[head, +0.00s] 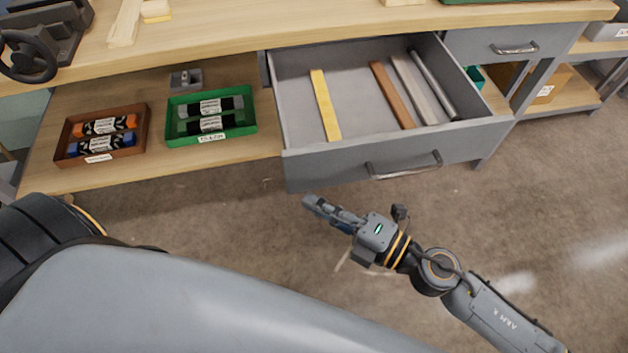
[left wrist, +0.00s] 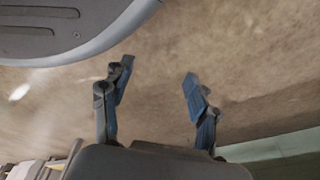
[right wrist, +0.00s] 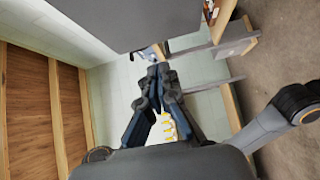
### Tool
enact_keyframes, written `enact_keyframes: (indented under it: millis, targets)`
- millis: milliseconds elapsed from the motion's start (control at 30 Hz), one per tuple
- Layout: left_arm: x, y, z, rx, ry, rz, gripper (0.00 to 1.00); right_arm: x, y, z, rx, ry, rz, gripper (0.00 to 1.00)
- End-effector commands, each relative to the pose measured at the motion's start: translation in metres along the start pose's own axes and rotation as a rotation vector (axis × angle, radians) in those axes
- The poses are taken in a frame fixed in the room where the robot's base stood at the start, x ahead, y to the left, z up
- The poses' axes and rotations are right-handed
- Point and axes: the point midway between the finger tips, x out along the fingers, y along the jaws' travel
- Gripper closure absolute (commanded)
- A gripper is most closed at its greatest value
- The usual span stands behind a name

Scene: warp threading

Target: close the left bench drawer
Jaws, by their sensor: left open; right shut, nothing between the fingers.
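The left bench drawer (head: 380,163) is grey and stands pulled out from under the bench top in the head view. Its front has a dark bar handle (head: 404,168). Inside lie a yellow strip (head: 325,105), a brown strip (head: 392,95), a pale grey strip (head: 413,88) and a grey rod (head: 434,84). My right gripper (head: 310,202) is shut and empty, in front of and below the drawer's front, apart from the handle. It also shows in the right wrist view (right wrist: 158,72). My left gripper (left wrist: 158,78) is open and empty above the floor in the left wrist view.
A second drawer (head: 500,42) to the right is shut. Left of the open drawer, a lower shelf (head: 150,178) holds a brown tray (head: 65,140) and a green tray (head: 250,112) with labelled tools. The floor (head: 250,215) in front of the bench is clear.

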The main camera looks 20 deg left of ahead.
Motion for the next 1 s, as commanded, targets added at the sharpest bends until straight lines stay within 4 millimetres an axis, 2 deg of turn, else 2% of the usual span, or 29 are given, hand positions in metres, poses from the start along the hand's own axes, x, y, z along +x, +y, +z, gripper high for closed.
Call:
enact_keyframes:
  millis: [100,233,767,1000]
  targets:
    - [-0.003,0.0,-0.006,-0.001,0.006,0.0,0.4,0.014,0.0,0.015,-0.003,-0.001,0.001,1.0]
    - [-0.006,0.0,-0.009,-0.001,0.007,0.0,0.4,0.023,-0.001,0.024,-0.002,0.0,0.001,1.0]
    - [-0.008,-0.001,-0.011,-0.001,0.008,-0.001,0.4,0.028,0.0,0.029,0.0,-0.001,0.0,1.0]
    - [-0.008,-0.001,-0.011,-0.001,0.006,-0.001,0.4,0.043,0.0,0.045,-0.002,-0.001,0.001,1.0]
